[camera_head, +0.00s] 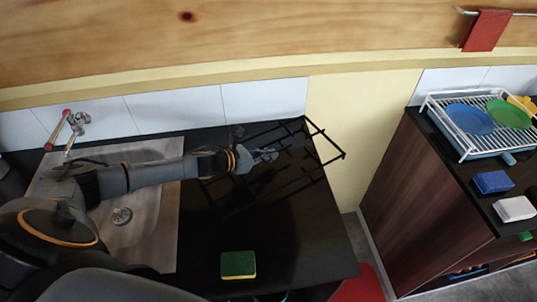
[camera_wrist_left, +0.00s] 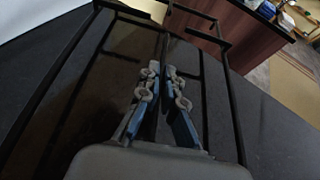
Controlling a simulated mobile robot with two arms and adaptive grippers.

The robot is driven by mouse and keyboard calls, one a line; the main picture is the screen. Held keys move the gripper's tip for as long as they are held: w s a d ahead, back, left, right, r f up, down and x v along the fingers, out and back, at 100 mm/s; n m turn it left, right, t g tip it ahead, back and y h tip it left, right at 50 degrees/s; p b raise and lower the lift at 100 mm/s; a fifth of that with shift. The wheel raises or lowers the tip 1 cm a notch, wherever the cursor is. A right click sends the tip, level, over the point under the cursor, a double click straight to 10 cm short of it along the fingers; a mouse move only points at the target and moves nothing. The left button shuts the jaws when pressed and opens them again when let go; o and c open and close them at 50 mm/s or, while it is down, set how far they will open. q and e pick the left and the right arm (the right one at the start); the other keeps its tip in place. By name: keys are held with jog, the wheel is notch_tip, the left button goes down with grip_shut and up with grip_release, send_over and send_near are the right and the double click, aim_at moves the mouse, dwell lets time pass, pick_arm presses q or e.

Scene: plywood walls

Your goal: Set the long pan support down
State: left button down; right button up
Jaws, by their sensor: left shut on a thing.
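The long pan support (camera_head: 325,136) is a black wire frame. In the head view it lies over the back right of the black worktop, and its right end reaches past the worktop's right edge. My left gripper (camera_head: 268,155) is shut on one of its middle bars. In the left wrist view the blue fingers of the left gripper (camera_wrist_left: 163,75) close around that bar, and the frame's outer bar (camera_wrist_left: 231,100) runs along the right. I cannot tell whether the frame touches the surface below. My right gripper is out of view.
The black worktop (camera_head: 300,235) has free room at its front. A green and yellow sponge (camera_head: 238,265) lies there. A sink (camera_head: 150,225) with a tap is on the left. Across a gap, a dark cabinet (camera_head: 425,205) bears a dish rack (camera_head: 450,132) with plates.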

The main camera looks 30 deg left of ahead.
pick_arm(q)
jog(key=shift+w+f+b, duration=0.1)
jog(key=shift+f+b, duration=0.25)
jog(key=shift+b, duration=0.15)
jog(key=c, duration=1.4)
grip_release()
jog(key=shift+c, duration=0.2)
jog(key=shift+s+f, duration=0.2)
jog(key=v, duration=1)
jog(key=shift+v, duration=1.05)
jog(key=shift+w+r, duration=0.1)
jog(key=shift+w, duration=0.05)
